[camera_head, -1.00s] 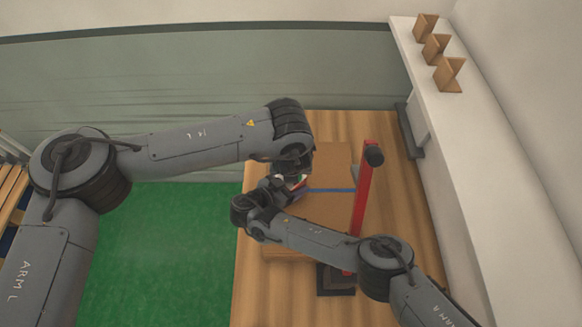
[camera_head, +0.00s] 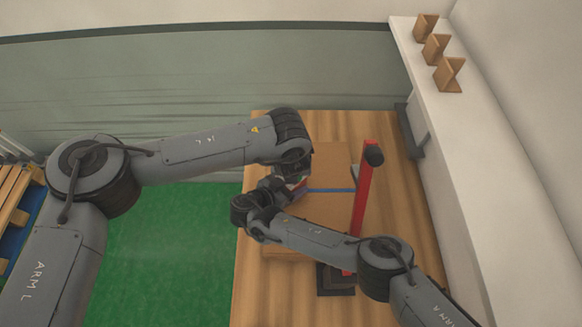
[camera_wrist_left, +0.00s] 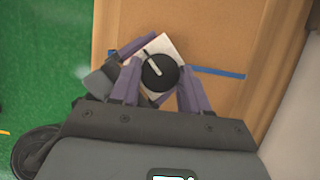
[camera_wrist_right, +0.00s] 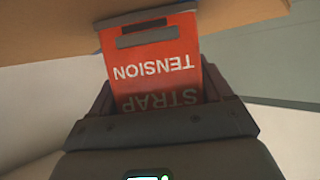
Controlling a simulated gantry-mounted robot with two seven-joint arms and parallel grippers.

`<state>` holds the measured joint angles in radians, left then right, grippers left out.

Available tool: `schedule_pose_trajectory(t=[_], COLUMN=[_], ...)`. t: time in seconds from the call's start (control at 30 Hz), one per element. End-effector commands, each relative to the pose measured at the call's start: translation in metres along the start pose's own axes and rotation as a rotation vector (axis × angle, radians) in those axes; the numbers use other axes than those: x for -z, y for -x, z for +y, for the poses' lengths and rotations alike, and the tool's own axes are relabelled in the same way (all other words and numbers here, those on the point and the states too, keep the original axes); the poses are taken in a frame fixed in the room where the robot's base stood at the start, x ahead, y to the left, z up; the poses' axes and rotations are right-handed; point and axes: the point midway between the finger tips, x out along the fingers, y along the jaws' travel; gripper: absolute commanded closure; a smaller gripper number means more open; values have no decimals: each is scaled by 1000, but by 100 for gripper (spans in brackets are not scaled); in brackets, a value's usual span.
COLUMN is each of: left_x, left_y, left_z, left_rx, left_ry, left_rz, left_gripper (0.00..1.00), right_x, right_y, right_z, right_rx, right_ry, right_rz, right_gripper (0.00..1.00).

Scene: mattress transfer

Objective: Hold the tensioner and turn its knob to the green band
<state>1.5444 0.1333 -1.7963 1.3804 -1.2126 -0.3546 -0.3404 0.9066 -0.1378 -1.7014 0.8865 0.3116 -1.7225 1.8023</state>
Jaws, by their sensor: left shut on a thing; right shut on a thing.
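The tensioner shows in the right wrist view as a red body (camera_wrist_right: 155,65) lettered "TENSION STRAP". My right gripper (camera_wrist_right: 155,98) is shut on this body, with a finger on each side. In the left wrist view the tensioner's black round knob (camera_wrist_left: 159,73) has a white pointer line slanting to the upper left, over a pale square dial plate (camera_wrist_left: 166,44). My left gripper (camera_wrist_left: 158,86) is shut on the knob, its purple fingers at either side. I cannot make out the green band. In the head view the arms mostly hide the tensioner.
The blue strap (camera_head: 330,190) runs across a brown cardboard-like block (camera_head: 330,165) on the wooden table (camera_head: 385,215). A red upright post (camera_head: 363,205) stands close to the right. A white ledge (camera_head: 480,110) holds brown folded pieces. Green floor (camera_head: 170,250) lies to the left.

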Motion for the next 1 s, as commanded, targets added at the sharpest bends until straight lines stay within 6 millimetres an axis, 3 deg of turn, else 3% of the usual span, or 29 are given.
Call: schedule_pose_trajectory(t=[0.47,1.0], left_x=[0,-1], left_y=[0,0], left_z=[2,4], left_rx=[30,206], left_ry=[-75,-493], left_rz=[3,3], left_gripper=[85,85], right_x=[1,1], right_y=[0,0], right_z=[0,0], right_rx=[0,0], right_ry=[-2,-2], right_rz=[1,1], right_gripper=[95,95])
